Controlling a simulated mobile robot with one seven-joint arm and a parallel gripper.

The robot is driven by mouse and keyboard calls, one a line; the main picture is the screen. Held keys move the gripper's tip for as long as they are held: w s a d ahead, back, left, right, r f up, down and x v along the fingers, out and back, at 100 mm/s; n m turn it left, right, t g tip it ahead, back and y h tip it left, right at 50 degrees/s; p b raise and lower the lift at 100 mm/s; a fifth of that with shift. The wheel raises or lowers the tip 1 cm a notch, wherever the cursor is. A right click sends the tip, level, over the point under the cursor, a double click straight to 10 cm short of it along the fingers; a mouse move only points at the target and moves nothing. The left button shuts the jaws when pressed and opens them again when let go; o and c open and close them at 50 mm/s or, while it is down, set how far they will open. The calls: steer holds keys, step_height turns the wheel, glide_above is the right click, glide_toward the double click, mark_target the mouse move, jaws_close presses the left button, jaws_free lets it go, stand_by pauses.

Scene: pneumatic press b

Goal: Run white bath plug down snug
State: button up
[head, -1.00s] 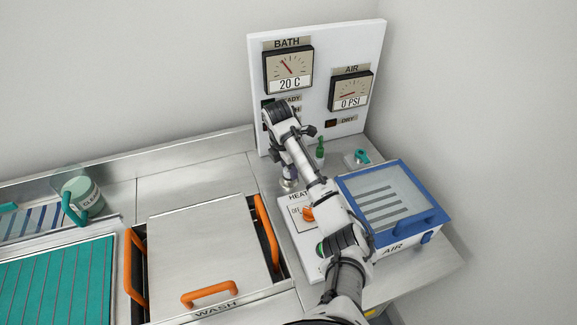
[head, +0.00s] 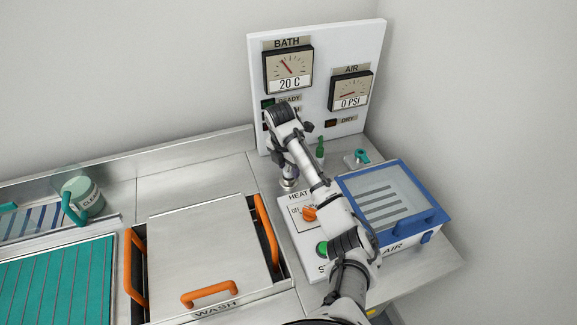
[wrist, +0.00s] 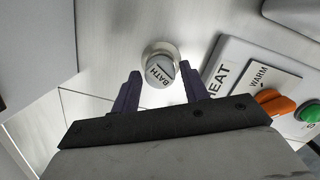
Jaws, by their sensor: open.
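My gripper (wrist: 160,80) is open, with one dark finger on either side of the plug in the picture. I cannot tell whether the fingertips touch it or how far above it they are. In the head view the fingers are mostly hidden by my arm.
The heat panel (head: 304,236) with its orange knob (head: 309,214) and green button (head: 322,248) stands close to the plug. A green-handled valve (head: 320,148) and the gauge board (head: 318,75) stand behind. The blue-framed air box (head: 428,222) is to the right, the wash lid (head: 200,245) to the left.

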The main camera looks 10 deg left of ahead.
steer(key=shift+n, duration=0.8)
steer(key=shift+d+n, duration=0.1)
steer(key=shift+n, duration=0.8)
steer(key=c, duration=0.6)
steer(key=shift+o, duration=0.2)
steer(key=shift+m, duration=0.9)
